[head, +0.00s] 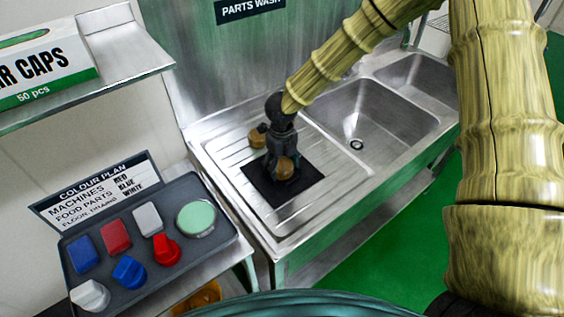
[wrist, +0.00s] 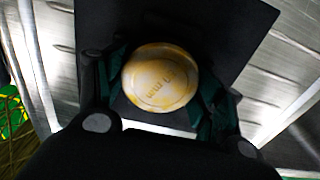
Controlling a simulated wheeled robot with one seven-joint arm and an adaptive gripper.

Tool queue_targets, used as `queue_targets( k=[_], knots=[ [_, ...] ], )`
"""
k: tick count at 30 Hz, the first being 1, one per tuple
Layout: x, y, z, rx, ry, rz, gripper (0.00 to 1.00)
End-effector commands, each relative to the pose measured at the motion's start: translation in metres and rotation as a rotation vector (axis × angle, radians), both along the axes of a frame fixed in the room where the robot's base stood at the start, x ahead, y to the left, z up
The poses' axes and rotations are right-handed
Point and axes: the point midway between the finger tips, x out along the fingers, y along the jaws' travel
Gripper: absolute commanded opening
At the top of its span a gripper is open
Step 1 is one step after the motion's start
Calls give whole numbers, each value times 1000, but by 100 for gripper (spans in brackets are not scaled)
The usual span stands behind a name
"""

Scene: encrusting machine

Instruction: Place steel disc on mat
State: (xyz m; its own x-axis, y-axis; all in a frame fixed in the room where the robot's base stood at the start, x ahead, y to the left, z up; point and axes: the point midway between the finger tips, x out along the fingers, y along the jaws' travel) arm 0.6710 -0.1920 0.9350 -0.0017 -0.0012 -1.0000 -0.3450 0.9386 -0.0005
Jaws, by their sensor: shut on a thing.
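A round disc (head: 285,169) with a tan, golden look is held in my gripper (head: 281,166). In the wrist view the disc (wrist: 160,78) is pale yellow and white, with markings on its face, and the fingers close on both its sides. I take it as the steel disc, though its colour is not plain steel. The black square mat (head: 310,177) lies on the ribbed drainboard, directly below my gripper. It also shows in the wrist view (wrist: 238,28). I cannot tell whether the disc touches the mat.
Another tan round piece (head: 257,138) sits on the drainboard (head: 225,152) behind the mat, left of my gripper. Sink basins (head: 372,115) lie to the right. A grey tray (head: 105,270) with coloured pieces stands at front left. A shelf with a box (head: 45,65) overhangs the left.

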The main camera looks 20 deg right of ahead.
Motion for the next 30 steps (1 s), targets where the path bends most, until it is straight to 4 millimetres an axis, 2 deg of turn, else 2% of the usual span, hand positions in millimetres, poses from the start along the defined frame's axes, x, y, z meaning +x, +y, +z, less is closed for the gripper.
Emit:
queue_targets(
  k=[7, 21, 22, 25, 30],
  knots=[
    [1, 0, -1, 0, -1, 0, 26],
    [-1, 1, -14, 0, 2, 1, 26],
    [-1, 0, -15, 0, 3, 1, 70],
    [-2, 0, -16, -1, 5, 1, 88],
    [-2, -1, -15, 0, 4, -1, 90]
  ],
)
